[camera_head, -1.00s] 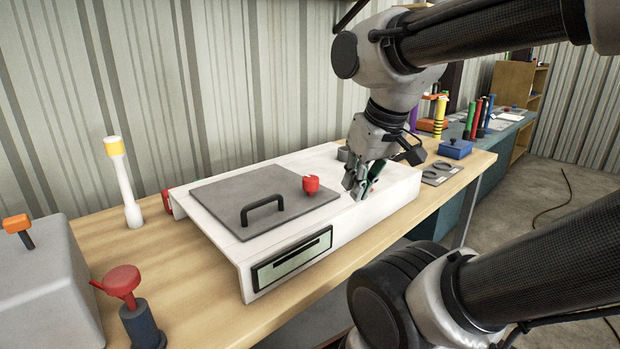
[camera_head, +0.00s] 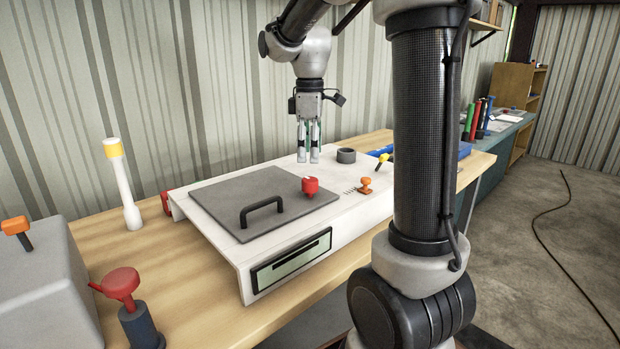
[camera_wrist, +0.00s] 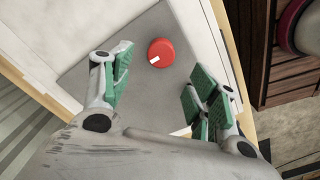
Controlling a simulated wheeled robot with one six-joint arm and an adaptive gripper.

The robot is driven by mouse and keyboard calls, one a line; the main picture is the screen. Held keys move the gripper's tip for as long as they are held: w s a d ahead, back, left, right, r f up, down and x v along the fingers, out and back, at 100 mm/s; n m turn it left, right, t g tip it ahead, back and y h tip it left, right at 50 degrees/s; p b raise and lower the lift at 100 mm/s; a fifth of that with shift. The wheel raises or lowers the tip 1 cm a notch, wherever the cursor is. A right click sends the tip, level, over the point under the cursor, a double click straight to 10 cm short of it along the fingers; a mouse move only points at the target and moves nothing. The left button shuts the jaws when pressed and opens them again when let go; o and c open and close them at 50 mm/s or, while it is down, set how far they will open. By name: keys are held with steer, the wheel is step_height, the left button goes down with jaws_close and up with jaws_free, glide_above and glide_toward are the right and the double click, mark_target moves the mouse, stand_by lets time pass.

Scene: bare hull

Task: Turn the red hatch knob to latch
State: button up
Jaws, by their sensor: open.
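The red hatch knob (camera_head: 310,186) stands on the right part of the grey hatch plate (camera_head: 225,190), which lies on a white raised panel (camera_head: 330,207). In the wrist view the knob (camera_wrist: 161,52) is a round red disc with a short white mark at its lower left edge. My gripper (camera_head: 308,160) points down, open and empty, above and behind the knob in the head view. In the wrist view the green-padded fingers (camera_wrist: 160,85) are spread, with the knob beyond them, between their lines and untouched.
A black handle (camera_head: 262,208) rises from the hatch plate left of the knob. An orange knob (camera_head: 366,185), a yellow-tipped lever (camera_head: 383,160) and a dark ring (camera_head: 346,155) stand to the right. A red valve-like handle (camera_head: 122,282) stands at front left.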

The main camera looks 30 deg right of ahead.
mark_target(310, 179)
steer(key=shift+s+f+n, duration=0.1)
steer(key=shift+f+n, duration=0.3)
steer(key=shift+f, duration=0.15)
step_height(310, 179, down, 7)
steer(key=shift+r, duration=0.1)
steer(key=c, duration=1)
steer(key=shift+c, duration=0.2)
